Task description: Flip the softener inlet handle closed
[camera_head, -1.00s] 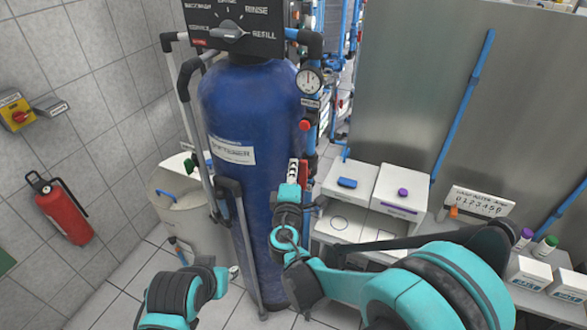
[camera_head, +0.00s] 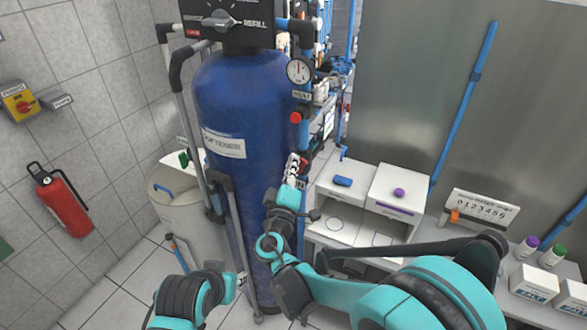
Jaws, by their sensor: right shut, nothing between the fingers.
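The softener (camera_head: 245,105) is a tall blue tank with a white label, standing upright in the middle. A vertical pipe with a pressure gauge runs down its right side, with a red fitting (camera_head: 295,117) below the gauge. My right gripper (camera_head: 293,164) is shut and empty beside the tank's right side, below that fitting. A small red part (camera_head: 303,166) shows right by its fingers; I cannot tell if they touch, or whether this is the inlet handle. My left gripper (camera_head: 243,281) is low, in front of the tank's base, mostly hidden by its own arm.
A black control panel (camera_head: 228,17) tops the tank. A pale bin (camera_head: 176,195) stands to its left. A white bench unit (camera_head: 350,206) with a blue and a purple item stands close on the right. A red extinguisher (camera_head: 63,203) hangs on the left wall.

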